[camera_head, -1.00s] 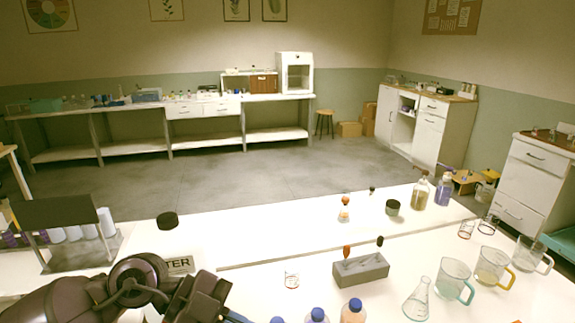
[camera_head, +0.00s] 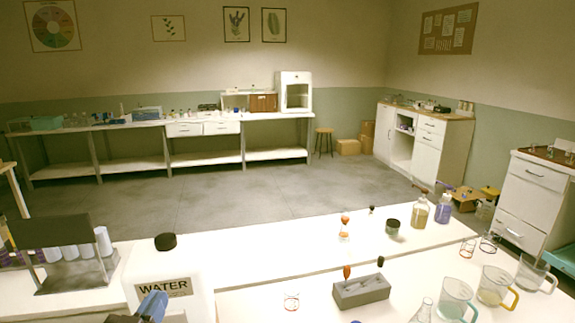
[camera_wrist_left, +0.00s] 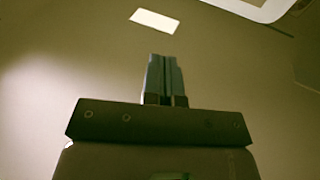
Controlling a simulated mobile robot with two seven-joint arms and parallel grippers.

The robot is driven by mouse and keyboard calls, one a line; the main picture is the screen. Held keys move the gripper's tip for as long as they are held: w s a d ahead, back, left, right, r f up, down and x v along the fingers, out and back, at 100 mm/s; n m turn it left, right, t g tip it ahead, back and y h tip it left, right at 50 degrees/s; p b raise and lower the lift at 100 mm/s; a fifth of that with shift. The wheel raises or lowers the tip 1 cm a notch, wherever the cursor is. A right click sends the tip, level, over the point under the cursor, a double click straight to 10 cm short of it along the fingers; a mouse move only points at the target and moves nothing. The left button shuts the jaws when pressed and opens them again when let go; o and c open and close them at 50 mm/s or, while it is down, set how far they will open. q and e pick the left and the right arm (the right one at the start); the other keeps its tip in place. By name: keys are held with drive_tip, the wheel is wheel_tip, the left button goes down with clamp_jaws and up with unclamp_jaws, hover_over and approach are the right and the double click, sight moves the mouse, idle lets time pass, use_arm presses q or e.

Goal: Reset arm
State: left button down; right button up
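My left gripper (camera_head: 152,306) shows at the bottom edge of the head view, in front of the white WATER bottle (camera_head: 190,270) with a black cap. In the left wrist view its two fingers (camera_wrist_left: 164,75) lie together with only a thin line between them, and nothing is held. That wrist view faces a plain wall-like surface with a bright white rectangle. Most of my left arm is below the head view. My right gripper is not in view.
A grey block holder (camera_head: 361,291) stands on the white bench (camera_head: 270,252). Glass beakers (camera_head: 496,287) stand at the right. An amber bottle (camera_head: 419,211) and a purple bottle (camera_head: 442,209) stand at the far edge. A dark rack (camera_head: 50,233) with white cylinders is at left.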

use_arm(q)
drive_tip(key=s+a+f+n+g+y, duration=0.2)
drive_tip(key=s+a+f+g, duration=0.15)
drive_tip(key=f, duration=0.25)
drive_tip(key=s+a+f+n+g+y, duration=0.1)
drive_tip(key=s+a+f+g+y, duration=0.25)
drive_tip(key=f, duration=0.25)
drive_tip(key=s+f+m+g+h, duration=0.1)
drive_tip(key=s+f+g, duration=0.3)
drive_tip(key=s, duration=0.3)
drive_tip(key=s+f+g+h, duration=0.2)
drive_tip(key=s+f+g, duration=0.3)
drive_tip(key=s, duration=0.2)
drive_tip(key=shift+w+d+f+m+t, duration=0.1)
drive_tip(key=shift+w+f+m+t, duration=0.05)
drive_tip(key=shift+w+f+t, duration=1.35)
drive_tip(key=shift+w+d+f+m+t, duration=0.1)
drive_tip(key=shift+w+f+m+t, duration=0.1)
drive_tip(key=shift+w+f+t, duration=1.3)
drive_tip(key=shift+w+d+f+m+t, duration=0.15)
drive_tip(key=shift+w+f+t, duration=0.85)
drive_tip(key=shift+f, duration=0.95)
drive_tip(key=shift+s, duration=0.1)
